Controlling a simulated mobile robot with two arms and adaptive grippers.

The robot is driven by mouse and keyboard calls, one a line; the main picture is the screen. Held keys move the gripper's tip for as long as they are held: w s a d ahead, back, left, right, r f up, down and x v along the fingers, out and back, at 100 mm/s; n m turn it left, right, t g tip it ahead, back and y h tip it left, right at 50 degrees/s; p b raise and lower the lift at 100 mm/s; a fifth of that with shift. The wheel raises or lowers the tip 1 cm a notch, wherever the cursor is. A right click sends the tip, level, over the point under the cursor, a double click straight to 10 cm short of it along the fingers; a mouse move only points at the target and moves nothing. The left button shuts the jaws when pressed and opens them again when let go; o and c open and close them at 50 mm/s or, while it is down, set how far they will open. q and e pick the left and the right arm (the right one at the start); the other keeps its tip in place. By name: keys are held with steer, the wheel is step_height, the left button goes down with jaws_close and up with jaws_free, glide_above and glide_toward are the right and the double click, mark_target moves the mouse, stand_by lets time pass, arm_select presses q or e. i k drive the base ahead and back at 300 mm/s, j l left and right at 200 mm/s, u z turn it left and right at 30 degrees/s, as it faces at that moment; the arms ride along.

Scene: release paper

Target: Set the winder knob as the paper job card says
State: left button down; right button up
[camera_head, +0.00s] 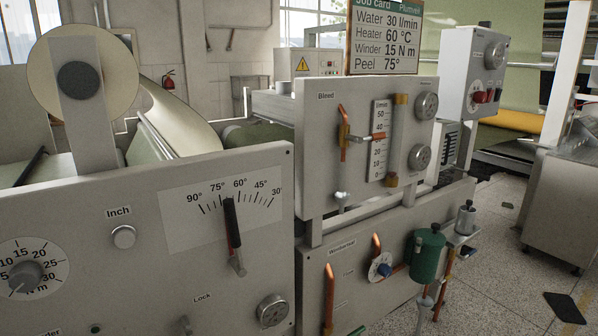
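The winder knob (27,275) is a grey round knob on a white dial at the lower left edge of the head view. The dial's printed numbers run from about 10 through 15, 20 and 25 to 30, with N m below; its left side is cut off by the frame. The knob's pointer seems to aim down-left, but I cannot read its value surely. The job card (388,40) stands at the top, its top edge cropped. It reads Water 30 l/min, Heater 60 °C, Winder 15 N m, Peel 75°. Neither of my grippers shows.
Right of the dial are the Inch button (124,237), the peel lever (232,222) on its angle scale, and a round knob (272,310). A panel with a flow gauge (379,140) stands behind. A green canister (427,254) protrudes at right.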

mark_target(25, 277)
steer(key=u, duration=1.45)
steer(key=l+z, duration=0.25)
steer(key=l, duration=0.25)
